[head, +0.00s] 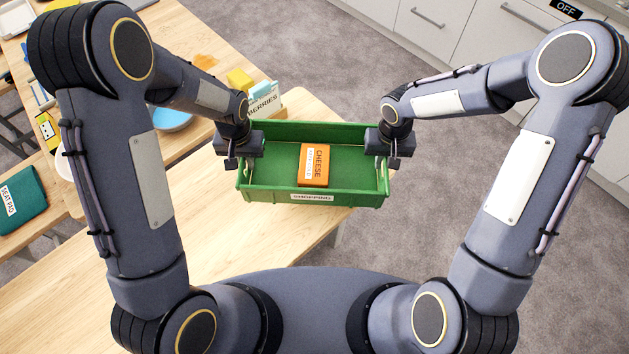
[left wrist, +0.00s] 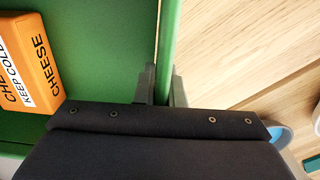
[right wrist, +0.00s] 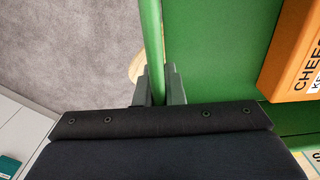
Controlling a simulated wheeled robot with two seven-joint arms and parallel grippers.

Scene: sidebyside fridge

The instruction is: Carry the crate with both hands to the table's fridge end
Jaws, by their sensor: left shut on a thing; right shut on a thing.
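The green crate (head: 262,192) is in the middle of the head view, with an orange cheese box (head: 314,166) lying inside it. My left gripper (head: 241,160) is shut on the crate's left wall; in the left wrist view its fingers (left wrist: 162,85) straddle the green rim (left wrist: 170,40). My right gripper (head: 383,160) is shut on the crate's right wall; in the right wrist view its fingers (right wrist: 160,85) straddle that rim (right wrist: 152,40). The crate looks about level and overhangs the right edge of the wooden table (head: 180,225). I cannot tell whether its underside touches the table.
A blue round dish (head: 174,120) is further left. A teal seat pad (head: 20,200) lies at far left. Grey floor (head: 330,75) and white cabinets (head: 440,30) lie beyond.

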